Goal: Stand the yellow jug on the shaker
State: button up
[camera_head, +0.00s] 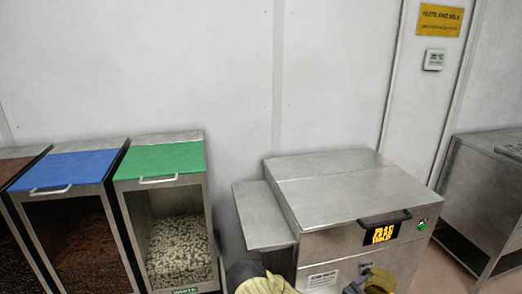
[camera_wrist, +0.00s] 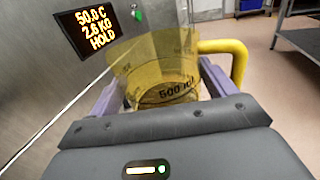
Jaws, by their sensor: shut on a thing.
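The yellow jug (camera_wrist: 155,62) is see-through, with a yellow handle on its right and a dark 500 marking. My gripper (camera_wrist: 163,88) is shut on the jug's body, one finger on each side, in the wrist view. In the head view the jug (camera_head: 379,280) shows at the bottom edge, in front of the steel machine, partly cut off. I cannot tell from these frames what the jug stands on or whether it holds anything. I cannot make out the shaker in either view.
The steel machine (camera_head: 335,190) has a lit display, a black handle and a side shelf (camera_head: 262,215). Bins with a green lid (camera_head: 160,159) and a blue lid (camera_head: 68,169) stand left. A steel table (camera_head: 490,175) stands right. Floor (camera_wrist: 275,75) shows right of the jug.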

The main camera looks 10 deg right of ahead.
jog(key=w+a+r+n+t+y+p, duration=0.3)
jog(key=a+r+n+t+y+p, duration=0.3)
jog(key=a+r+p, duration=0.6)
jog(key=w+a+r+n+t+y+p, duration=0.2)
jog(key=a+r+n+t+y+p, duration=0.4)
jog(key=a, duration=1.3)
notch_tip(320, 180, up, 7)
jog(key=n+y+p, duration=0.1)
jog(key=y+p, duration=0.3)
jog(key=p, duration=0.3)
jog(key=shift+w+a+n, duration=0.15)
jog(key=shift+w+n, duration=0.25)
